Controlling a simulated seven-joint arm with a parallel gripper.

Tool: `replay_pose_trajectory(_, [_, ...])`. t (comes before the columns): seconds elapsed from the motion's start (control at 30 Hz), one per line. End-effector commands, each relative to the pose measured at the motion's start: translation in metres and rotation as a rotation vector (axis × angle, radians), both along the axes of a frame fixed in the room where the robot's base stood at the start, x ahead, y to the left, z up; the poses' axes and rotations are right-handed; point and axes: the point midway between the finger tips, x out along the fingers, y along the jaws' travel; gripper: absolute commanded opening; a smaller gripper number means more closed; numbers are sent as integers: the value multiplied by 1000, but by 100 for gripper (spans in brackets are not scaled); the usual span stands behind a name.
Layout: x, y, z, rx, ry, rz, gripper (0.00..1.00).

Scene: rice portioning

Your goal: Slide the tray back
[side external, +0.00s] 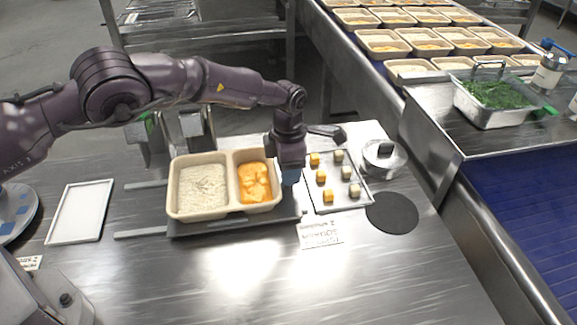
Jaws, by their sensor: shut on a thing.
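A beige two-compartment container (172,195) holds white rice (203,187) on the left and orange food (256,182) on the right. It sits on a dark flat tray (235,226), whose front and right edges show beneath it. My gripper (290,180) points down at the right end of the dark tray, close beside the container's right wall. The exact contact is hidden by the gripper.
Metal rails (140,233) extend left of the dark tray. A sheet with small cubes (334,200), a lidded pot (383,160), a black disc (392,213) and a label card (320,233) lie right. A white-rimmed tray (80,211) lies left. The front table is clear.

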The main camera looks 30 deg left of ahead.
Motion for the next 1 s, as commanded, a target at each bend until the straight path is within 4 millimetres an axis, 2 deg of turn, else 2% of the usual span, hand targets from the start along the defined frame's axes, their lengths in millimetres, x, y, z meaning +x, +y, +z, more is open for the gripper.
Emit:
replay_pose_trajectory(0.27, [-16,17,1,-1,4,2,0])
replay_pose_trajectory(0.73, [-71,73,1,1,2,3,0])
replay_pose_trajectory(1.0, [-81,83,0,3,3,0,0])
